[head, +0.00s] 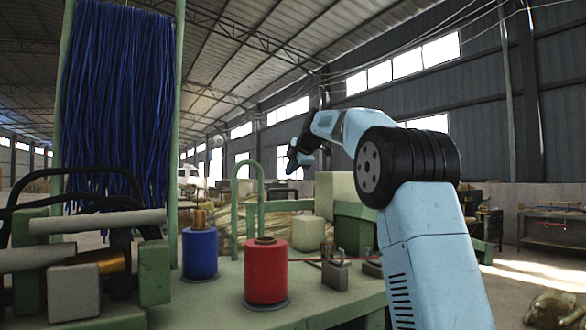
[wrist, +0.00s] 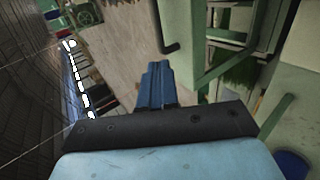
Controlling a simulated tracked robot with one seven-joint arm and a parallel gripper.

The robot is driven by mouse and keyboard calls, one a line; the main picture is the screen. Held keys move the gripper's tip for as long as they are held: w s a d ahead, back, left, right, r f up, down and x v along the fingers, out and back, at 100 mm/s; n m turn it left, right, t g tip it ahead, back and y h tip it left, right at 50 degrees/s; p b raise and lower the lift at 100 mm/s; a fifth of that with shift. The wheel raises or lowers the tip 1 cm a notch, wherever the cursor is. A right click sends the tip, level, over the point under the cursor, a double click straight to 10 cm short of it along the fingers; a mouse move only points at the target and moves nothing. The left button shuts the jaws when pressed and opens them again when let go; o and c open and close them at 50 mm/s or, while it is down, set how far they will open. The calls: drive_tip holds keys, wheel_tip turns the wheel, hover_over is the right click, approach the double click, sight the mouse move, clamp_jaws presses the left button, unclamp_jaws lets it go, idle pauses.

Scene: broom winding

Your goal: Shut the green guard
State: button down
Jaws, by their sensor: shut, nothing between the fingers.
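A green hoop (head: 234,200) and a green block (head: 352,236) stand on the bench. I cannot tell for sure which green part is the guard.
A red spool (head: 266,275) and a blue spool (head: 200,255) stand on the green bench (head: 215,308). Blue strands (head: 118,100) hang at left above rollers (head: 97,221). Open floor (wrist: 115,45) shows left of the fingers.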

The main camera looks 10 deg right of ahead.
sight(276, 189)
drive_tip(key=x, duration=1)
